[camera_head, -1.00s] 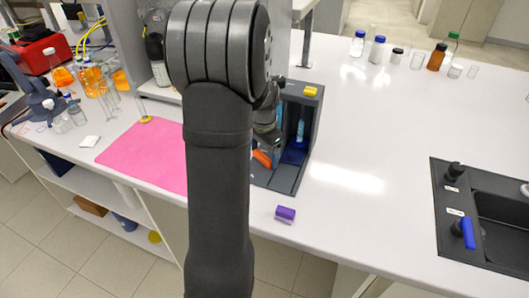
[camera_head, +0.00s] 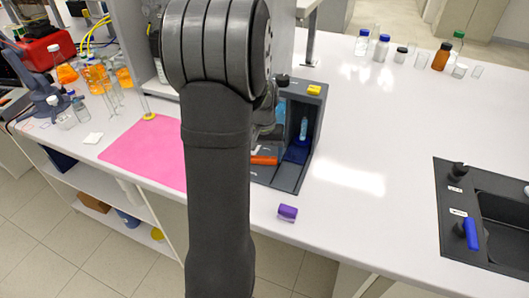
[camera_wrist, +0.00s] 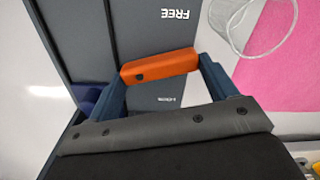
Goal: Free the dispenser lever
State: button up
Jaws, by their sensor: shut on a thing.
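The orange dispenser lever (camera_wrist: 150,69) lies between the two fingertips of my gripper (camera_wrist: 163,66) in the wrist view. The fingers press its two ends, and the gripper is shut on it. The lever lies over a dark grey panel with a white FREE label (camera_wrist: 175,14) beyond it and a smaller label (camera_wrist: 170,99) on the near side, too small to read surely. In the head view the lever (camera_head: 264,160) shows low in the dark dispenser housing (camera_head: 313,125), right of my arm. My gripper is mostly hidden there behind my arm.
A purple block (camera_head: 287,212) lies on the bench in front of the housing. A pink mat (camera_head: 150,152) is to the left, and a black sink (camera_head: 500,215) is far right. Bottles and glassware stand at the back right. The bench right of the housing is clear.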

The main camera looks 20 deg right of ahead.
jog(key=shift+s+a+n, duration=0.1)
jog(key=shift+s+n, duration=0.05)
jog(key=shift+n, duration=1.05)
jog(key=o, duration=1)
